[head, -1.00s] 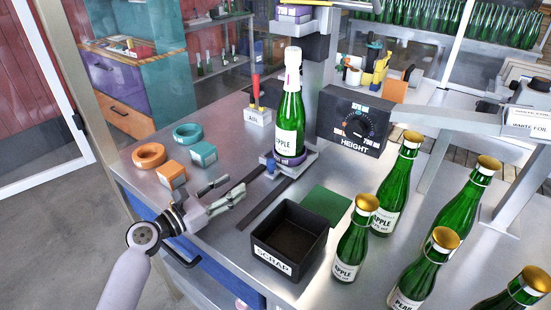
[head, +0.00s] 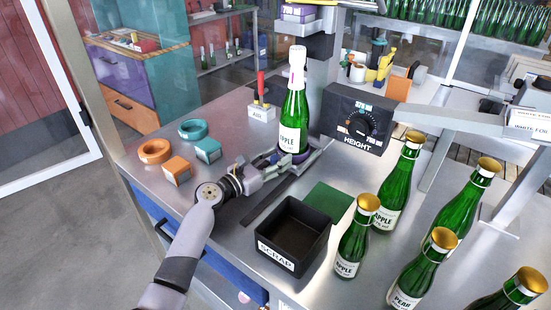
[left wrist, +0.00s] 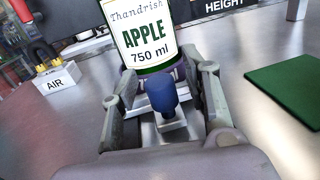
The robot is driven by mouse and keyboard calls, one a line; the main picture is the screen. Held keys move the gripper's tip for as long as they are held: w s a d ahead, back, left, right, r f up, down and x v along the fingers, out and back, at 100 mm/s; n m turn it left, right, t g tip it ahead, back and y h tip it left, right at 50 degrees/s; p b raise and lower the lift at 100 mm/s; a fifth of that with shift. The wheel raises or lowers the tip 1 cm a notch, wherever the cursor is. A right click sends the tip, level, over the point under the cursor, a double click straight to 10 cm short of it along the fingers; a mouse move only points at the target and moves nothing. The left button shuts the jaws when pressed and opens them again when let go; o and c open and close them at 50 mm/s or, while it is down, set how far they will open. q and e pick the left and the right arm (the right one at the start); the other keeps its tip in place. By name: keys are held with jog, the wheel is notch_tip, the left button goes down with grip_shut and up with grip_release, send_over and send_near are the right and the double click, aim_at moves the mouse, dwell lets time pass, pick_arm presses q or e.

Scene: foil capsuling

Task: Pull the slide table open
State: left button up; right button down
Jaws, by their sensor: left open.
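The slide table (left wrist: 176,126) is a small metal plate on dark rails (head: 262,203), with a blue knob (left wrist: 161,94) at its front. A green apple bottle (head: 293,108) with a white capsule on its neck stands upright on the slide's purple seat, under the machine head. My left gripper (head: 285,163) reaches in from the front left at the slide. In the left wrist view its two fingers (left wrist: 164,92) are spread on either side of the blue knob, with gaps showing. In the head view the gripper hides the knob. My right gripper is not in view.
A black scrap bin (head: 293,232) and a green mat (head: 328,205) lie to the right of the rails. Several gold-topped bottles (head: 400,180) stand further right. The AIR box (head: 262,112), tape rolls and orange and teal blocks are at the left. The height dial box (head: 357,120) stands behind.

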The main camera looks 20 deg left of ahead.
pick_arm(q)
jog(key=shift+c, duration=0.2)
grip_shut()
dwell(0.3)
dwell(0.3)
